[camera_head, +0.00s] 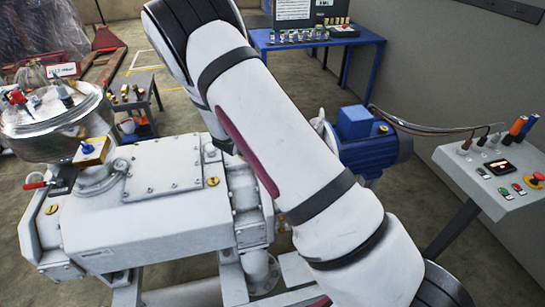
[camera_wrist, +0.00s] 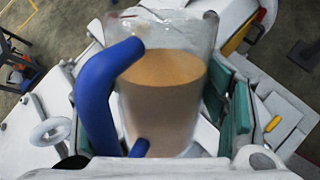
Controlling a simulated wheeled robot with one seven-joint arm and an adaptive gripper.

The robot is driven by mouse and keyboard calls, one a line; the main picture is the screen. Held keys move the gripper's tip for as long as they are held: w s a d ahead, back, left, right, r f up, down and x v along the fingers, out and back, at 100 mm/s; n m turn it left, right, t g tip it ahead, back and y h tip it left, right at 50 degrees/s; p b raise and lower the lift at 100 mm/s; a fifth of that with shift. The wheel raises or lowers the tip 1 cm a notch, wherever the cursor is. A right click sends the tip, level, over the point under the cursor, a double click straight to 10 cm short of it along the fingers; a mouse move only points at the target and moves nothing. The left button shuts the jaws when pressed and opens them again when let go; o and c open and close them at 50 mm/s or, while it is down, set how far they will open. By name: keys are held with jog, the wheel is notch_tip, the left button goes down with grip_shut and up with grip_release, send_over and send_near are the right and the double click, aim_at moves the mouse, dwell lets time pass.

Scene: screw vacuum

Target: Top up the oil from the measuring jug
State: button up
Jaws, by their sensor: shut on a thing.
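The measuring jug (camera_wrist: 165,40) fills the middle of the wrist view. It is clear, with a thick blue handle (camera_wrist: 92,95) on the left and tan-brown oil (camera_wrist: 160,95) inside. My gripper (camera_wrist: 160,78) is shut on the jug; green pads show along its right side. I cannot tell how far the jug is tilted. In the head view my arm hides the gripper and the jug. The pale grey pump housing (camera_head: 150,225) lies below and left of my arm, with a brass plug (camera_head: 212,181) on its top. No oil stream is visible.
A shiny metal vessel (camera_head: 55,125) with fittings stands at the left. A blue motor (camera_head: 370,140) is right of my arm. A control console (camera_head: 500,170) with buttons stands at the far right, and a blue table (camera_head: 345,38) at the back.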

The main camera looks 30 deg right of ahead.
jog(key=shift+w+d+f+m+g+y+b, duration=0.15)
jog(key=shift+g+y+b, duration=0.2)
jog(key=shift+y, duration=0.3)
jog(key=shift+d+f+m+g+y+b, duration=0.15)
jog(key=shift+g+y+b, duration=0.2)
jog(key=shift+y, duration=0.3)
dwell(6.7)
